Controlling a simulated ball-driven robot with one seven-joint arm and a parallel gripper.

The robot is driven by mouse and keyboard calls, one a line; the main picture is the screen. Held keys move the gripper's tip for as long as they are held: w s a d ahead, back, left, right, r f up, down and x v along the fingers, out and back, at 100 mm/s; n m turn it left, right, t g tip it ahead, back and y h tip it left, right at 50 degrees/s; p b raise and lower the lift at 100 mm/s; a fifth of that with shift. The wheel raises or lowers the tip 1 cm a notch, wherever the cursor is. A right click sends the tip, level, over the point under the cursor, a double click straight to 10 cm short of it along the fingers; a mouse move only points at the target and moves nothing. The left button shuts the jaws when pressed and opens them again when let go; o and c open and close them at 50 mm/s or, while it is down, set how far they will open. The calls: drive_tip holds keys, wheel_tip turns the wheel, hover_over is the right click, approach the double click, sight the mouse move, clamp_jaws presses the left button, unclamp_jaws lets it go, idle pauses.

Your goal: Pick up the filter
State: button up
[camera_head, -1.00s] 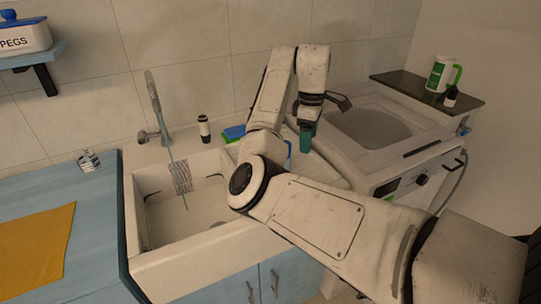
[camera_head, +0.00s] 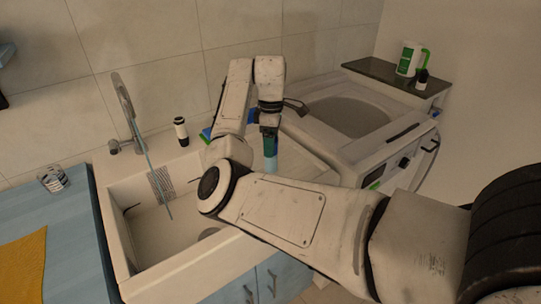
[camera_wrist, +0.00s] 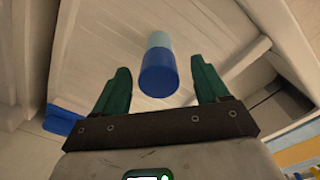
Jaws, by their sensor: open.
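The likely filter is a small two-tone cylinder, dark blue at its near end and light blue at its far end. In the wrist view the cylinder (camera_wrist: 159,75) stands between my two green fingers, with a gap on each side. My gripper (camera_wrist: 160,72) is open around it and does not appear to touch it. In the head view my gripper (camera_head: 270,148) points down over the drainboard right of the sink. Only a light blue part of the cylinder (camera_head: 271,165) shows below the fingers; the rest is hidden.
The sink basin (camera_head: 165,235) and its tall faucet (camera_head: 122,95) lie left of my arm. A black-and-white bottle (camera_head: 181,132) stands behind the sink. A blue item (camera_wrist: 62,121) lies left of my fingers. A washing machine (camera_head: 400,150) stands right of the drainboard.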

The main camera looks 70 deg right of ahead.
wheel_tip(320, 180, down, 4)
drive_tip(key=shift+f, duration=0.1)
drive_tip(key=shift+c, duration=0.2)
drive_tip(key=c, duration=1.2)
